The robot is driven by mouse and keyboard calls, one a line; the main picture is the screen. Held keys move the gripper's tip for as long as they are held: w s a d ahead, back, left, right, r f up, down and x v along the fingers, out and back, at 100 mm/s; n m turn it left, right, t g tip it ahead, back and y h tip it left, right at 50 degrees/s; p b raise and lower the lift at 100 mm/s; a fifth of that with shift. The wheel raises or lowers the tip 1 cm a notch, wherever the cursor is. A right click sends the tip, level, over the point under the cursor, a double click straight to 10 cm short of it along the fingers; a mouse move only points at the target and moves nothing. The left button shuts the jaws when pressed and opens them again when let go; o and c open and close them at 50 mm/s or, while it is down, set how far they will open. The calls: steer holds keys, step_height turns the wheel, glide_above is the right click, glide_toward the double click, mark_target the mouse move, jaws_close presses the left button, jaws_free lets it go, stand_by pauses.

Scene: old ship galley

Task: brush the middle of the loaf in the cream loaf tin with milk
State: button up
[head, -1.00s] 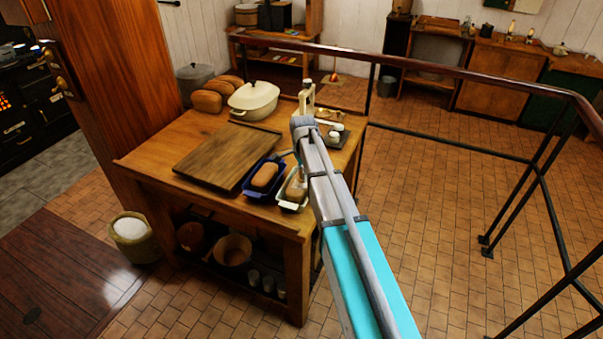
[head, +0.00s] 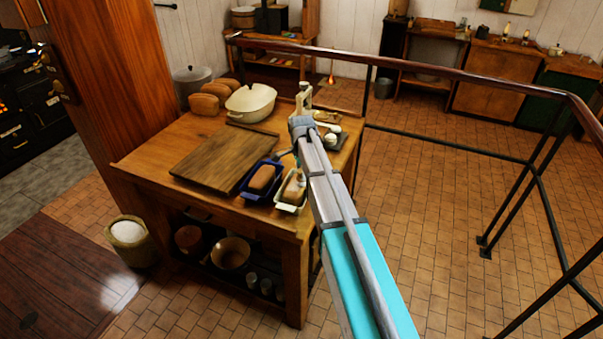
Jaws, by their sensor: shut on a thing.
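The cream loaf tin (head: 287,208) stands at the front right of the wooden table, with a brown loaf (head: 291,190) in it. My arm passes over its right side and hides part of it. My gripper (head: 297,160) is mostly hidden by my arm, above the tin. It is shut on what looks like a brush (head: 300,178), whose small pale end shows at the loaf. I cannot tell whether it touches the loaf. Just left is a blue loaf tin (head: 247,195) with another loaf (head: 262,177). I cannot make out any milk.
A wooden board (head: 215,163) lies left of the tins on the table (head: 150,150). Behind it are a cream lidded pot (head: 250,104) and several loaves (head: 205,104). Small items stand behind my arm at the table's right end. A railing (head: 450,72) runs along the right.

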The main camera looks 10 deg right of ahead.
steer(key=shift+w+a, duration=0.55)
steer(key=shift+a, duration=0.3)
steer(key=shift+w+a, duration=0.5)
steer(key=shift+a, duration=0.35)
steer(key=shift+w, duration=0.1)
steer(key=shift+w+d, duration=0.4)
steer(key=shift+w, duration=0.2)
steer(key=shift+d, duration=0.1)
steer(key=shift+s+d, duration=0.55)
steer(key=shift+d, duration=0.3)
steer(key=shift+s+d, duration=0.5)
steer(key=shift+d, duration=0.3)
steer(key=shift+r, duration=0.1)
steer(key=shift+r+p, duration=2.95)
steer(key=shift+p, duration=0.1)
